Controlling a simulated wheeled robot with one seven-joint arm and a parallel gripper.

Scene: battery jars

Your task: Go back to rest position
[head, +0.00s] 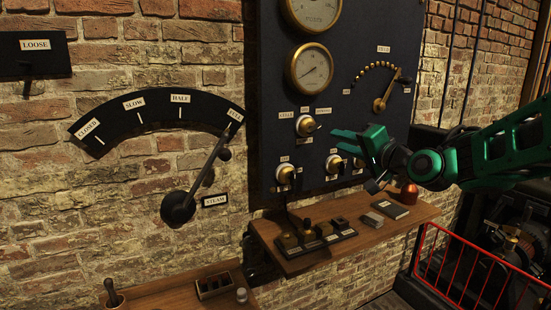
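My gripper (342,142) is on the right half of the head view, at the end of my green and black arm. It is in front of the dark control panel (281,95), near its lower knobs, and points left. Its two green fingers look spread apart, with nothing seen between them. I cannot tell whether it touches the panel. A knob (305,125) is just left of the fingertips. Another knob (333,163) is just below them and partly hidden.
A wooden shelf (300,262) under the panel holds switches, small boxes and a copper-coloured jar (409,194). The steam lever (208,172) on the brick wall points to FULL. A red railing (480,262) guards machinery at lower right. Another wooden ledge (165,297) is at lower left.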

